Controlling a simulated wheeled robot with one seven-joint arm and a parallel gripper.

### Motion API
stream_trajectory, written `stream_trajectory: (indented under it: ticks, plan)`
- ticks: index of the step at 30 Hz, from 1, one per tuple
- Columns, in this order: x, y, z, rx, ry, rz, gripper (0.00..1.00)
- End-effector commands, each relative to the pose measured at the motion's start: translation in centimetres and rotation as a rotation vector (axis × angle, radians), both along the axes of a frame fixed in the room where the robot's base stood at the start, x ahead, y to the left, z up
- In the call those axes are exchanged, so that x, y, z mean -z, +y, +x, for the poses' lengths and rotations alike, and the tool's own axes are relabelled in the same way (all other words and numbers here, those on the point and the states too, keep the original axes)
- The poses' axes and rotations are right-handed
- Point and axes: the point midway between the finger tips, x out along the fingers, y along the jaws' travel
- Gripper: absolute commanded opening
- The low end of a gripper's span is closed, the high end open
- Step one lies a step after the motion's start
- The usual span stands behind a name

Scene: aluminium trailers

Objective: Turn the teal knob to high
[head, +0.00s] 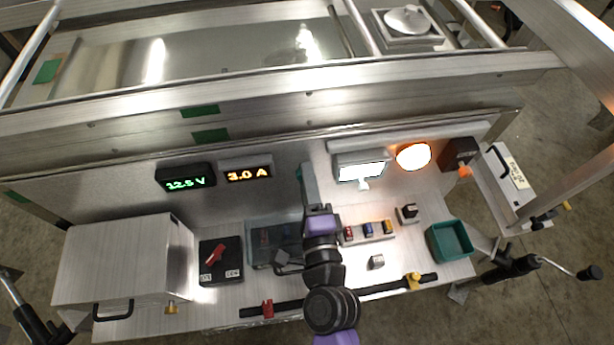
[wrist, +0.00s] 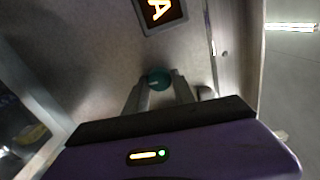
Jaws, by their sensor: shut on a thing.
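The round teal knob (wrist: 159,77) is on the upright metal panel, between my fingertips in the wrist view. My gripper (wrist: 160,93) is shut on it, with one grey finger on each side. A small pale mark shows on the knob, but I cannot read its setting. In the head view my gripper (head: 308,183) reaches up to the back panel, right of the amber display. There the knob is mostly hidden behind the gripper; only a sliver of teal shows at its left.
Above the bench are a green display (head: 185,178) reading 12.5 V and an amber display (head: 248,174) reading 3.0 A. A clear cover (head: 262,232) stands left of my arm, a teal bin (head: 450,240) far right.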

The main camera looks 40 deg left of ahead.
Motion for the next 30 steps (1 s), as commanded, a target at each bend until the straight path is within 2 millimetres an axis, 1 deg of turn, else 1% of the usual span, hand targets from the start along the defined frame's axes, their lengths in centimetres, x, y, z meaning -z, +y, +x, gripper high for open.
stream_trajectory:
  ticks: [18,30]
  plan:
    - [0.26,-0.04,-0.04,0.002,0.444,0.376,0.0]
    - [0.42,0.01,-0.11,0.002,0.658,0.557,0.0]
